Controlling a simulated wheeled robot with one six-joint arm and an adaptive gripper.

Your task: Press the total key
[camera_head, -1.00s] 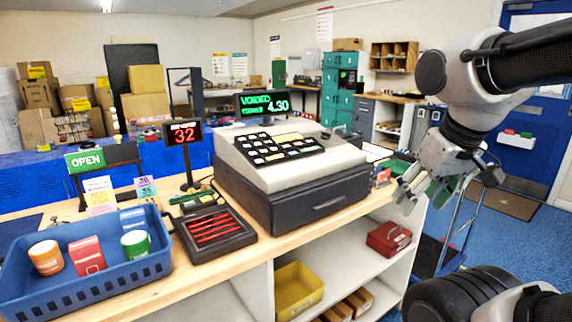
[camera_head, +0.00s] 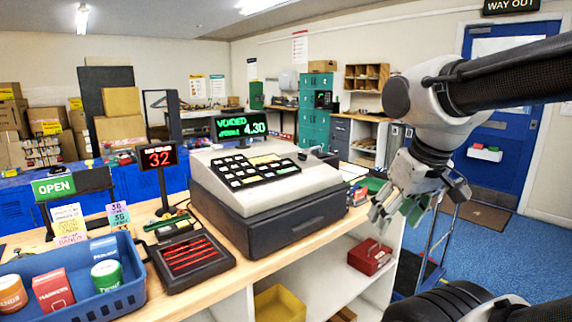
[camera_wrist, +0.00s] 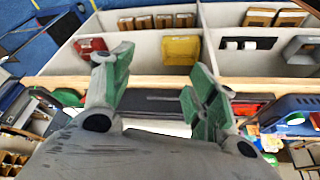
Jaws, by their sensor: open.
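The cash register (camera_head: 270,190) stands on the wooden counter, a grey top on a dark drawer base. Its sloped black keypad (camera_head: 257,170) carries white keys and some yellowish ones; the key labels are too small to read. Its green display (camera_head: 241,127) reads "VOIDED" and 4.30. My gripper (camera_head: 397,212) is open and empty, to the right of the register and apart from the keypad. In the wrist view my green-padded fingers (camera_wrist: 155,98) are spread above the counter edge, and no keys can be made out there.
A blue basket (camera_head: 125,300) with small goods, a black tray with red bars (camera_head: 190,254) and a red "32" sign (camera_head: 158,157) stand left of the register. Shelves below the counter hold a red box (camera_head: 370,256) and a yellow bin (camera_head: 280,303).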

